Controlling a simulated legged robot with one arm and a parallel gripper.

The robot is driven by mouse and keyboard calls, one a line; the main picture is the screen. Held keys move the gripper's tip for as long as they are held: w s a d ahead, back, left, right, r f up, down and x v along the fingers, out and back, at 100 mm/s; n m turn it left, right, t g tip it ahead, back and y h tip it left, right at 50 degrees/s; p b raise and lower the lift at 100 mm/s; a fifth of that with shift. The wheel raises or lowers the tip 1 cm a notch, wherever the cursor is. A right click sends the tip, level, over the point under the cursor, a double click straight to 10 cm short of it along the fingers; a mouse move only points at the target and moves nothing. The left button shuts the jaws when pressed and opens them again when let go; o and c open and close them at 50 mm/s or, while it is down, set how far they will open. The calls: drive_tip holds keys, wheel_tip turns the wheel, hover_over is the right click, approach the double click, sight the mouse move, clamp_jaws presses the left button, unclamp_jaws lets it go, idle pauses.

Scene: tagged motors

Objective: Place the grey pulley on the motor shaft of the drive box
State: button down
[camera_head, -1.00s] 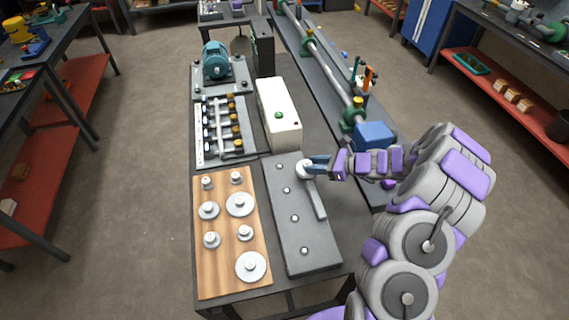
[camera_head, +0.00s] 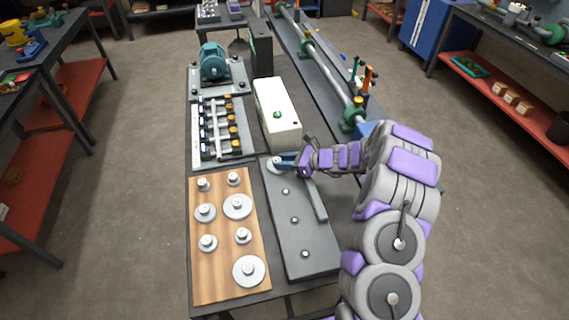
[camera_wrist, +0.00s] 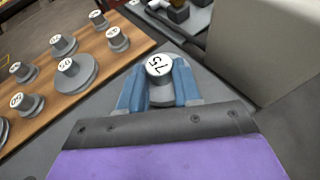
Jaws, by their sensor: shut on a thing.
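The grey pulley, with a white top marked 75, is pinched between the blue fingertips of my gripper (camera_head: 281,162). It shows in the head view (camera_head: 274,168) and in the wrist view (camera_wrist: 159,68). The gripper (camera_wrist: 160,90) is shut around the pulley's hub. The pulley is at the far end of the long grey box (camera_head: 312,262), which seems to be the drive box. Three short shafts show on its top, one being the nearest shaft (camera_head: 305,254). The farthest shaft is hidden by the pulley. I cannot tell whether the pulley is around it or above it.
A wooden board (camera_head: 258,285) on the left holds several numbered grey pulleys. A cream box (camera_head: 277,105) with a green button stands just behind the pulley. A raised bar (camera_head: 318,203) runs along the grey box's right side. A teal motor (camera_head: 214,62) is farther back.

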drive_tip(key=shift+r, duration=0.1)
drive_tip(key=shift+f, duration=0.2)
drive_tip(key=c, duration=0.8)
unclamp_jaws()
